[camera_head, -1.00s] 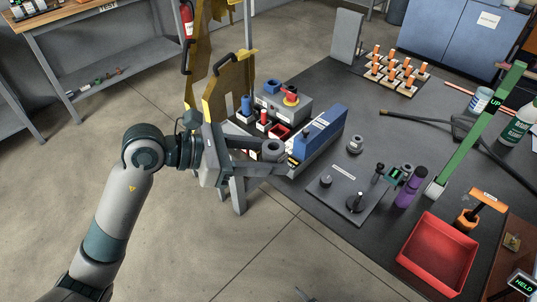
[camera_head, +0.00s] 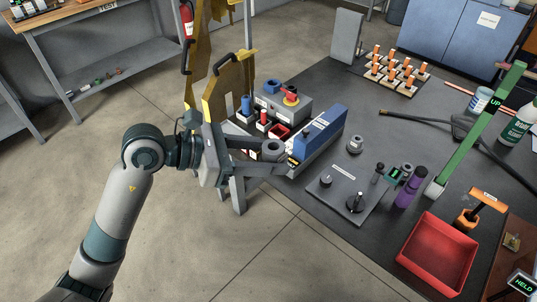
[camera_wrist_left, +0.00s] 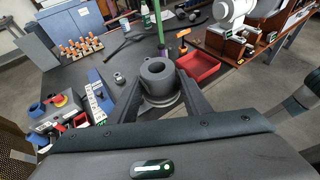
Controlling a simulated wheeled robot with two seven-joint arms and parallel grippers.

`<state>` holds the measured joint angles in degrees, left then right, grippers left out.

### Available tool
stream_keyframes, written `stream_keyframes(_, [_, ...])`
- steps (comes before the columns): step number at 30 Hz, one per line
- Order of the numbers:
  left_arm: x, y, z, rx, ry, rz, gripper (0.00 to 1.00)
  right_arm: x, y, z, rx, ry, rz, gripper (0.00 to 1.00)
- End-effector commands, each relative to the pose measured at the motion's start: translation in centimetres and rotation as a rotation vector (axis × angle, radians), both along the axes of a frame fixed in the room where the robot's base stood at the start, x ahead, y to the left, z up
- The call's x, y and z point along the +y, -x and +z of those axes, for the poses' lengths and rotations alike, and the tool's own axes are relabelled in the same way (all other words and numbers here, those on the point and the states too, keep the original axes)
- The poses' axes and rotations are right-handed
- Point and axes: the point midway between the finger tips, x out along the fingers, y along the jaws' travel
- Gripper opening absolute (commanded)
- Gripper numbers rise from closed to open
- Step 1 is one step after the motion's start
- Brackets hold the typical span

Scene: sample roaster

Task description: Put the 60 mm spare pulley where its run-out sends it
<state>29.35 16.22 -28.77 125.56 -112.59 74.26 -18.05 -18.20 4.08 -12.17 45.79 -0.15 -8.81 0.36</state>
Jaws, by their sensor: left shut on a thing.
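A dark grey ring-shaped pulley with a round bore (camera_head: 272,149) is between the fingers of my left gripper (camera_head: 280,158), held out at the table's left edge. In the left wrist view the pulley (camera_wrist_left: 157,71) sits between the two fingertips, its bore facing up. The gripper is shut on it. A smaller grey round part (camera_head: 355,145) stands on the dark table to the right. A grey plate (camera_head: 345,195) with a peg, a black knob and a small gauge with a lit display (camera_head: 394,171) lies at the front. A red tray (camera_head: 437,254) is right of it. My right gripper is out of view.
A long blue box (camera_head: 320,134), a control box with a red knob (camera_head: 290,97) and small compartments lie close behind the gripper. A green post marked UP (camera_head: 484,125), a purple bottle (camera_head: 409,193) and a black hose (camera_head: 430,119) stand or lie to the right. The middle of the table is partly clear.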

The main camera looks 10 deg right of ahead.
Motion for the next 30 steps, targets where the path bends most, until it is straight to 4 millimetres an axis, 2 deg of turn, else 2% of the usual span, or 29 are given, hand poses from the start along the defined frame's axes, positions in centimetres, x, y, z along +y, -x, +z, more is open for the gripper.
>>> stream_keyframes(7, [0.5, -0.1, 0.0, 0.000, 0.001, 0.009, 0.03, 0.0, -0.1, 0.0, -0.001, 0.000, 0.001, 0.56])
stream_keyframes(11, [2.2, -0.7, -0.2, 0.001, 0.002, 0.043, 0.03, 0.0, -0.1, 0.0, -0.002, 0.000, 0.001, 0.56])
stream_keyframes(14, [4.7, -1.2, -0.6, 0.002, 0.002, 0.088, 0.03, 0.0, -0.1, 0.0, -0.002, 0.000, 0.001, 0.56])
stream_keyframes(20, [12.0, -2.0, -2.2, 0.005, 0.000, 0.216, 0.03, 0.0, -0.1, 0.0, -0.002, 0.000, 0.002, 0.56])
stream_keyframes(24, [17.5, -1.7, -3.7, 0.004, 0.000, 0.311, 0.03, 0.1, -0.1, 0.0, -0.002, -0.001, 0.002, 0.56])
stream_keyframes(27, [20.9, -1.2, -4.6, 0.004, -0.001, 0.366, 0.03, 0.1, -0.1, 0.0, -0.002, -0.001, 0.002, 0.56])
stream_keyframes(30, [23.4, -0.7, -5.2, 0.003, -0.002, 0.407, 0.03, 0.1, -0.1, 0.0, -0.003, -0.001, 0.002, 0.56])
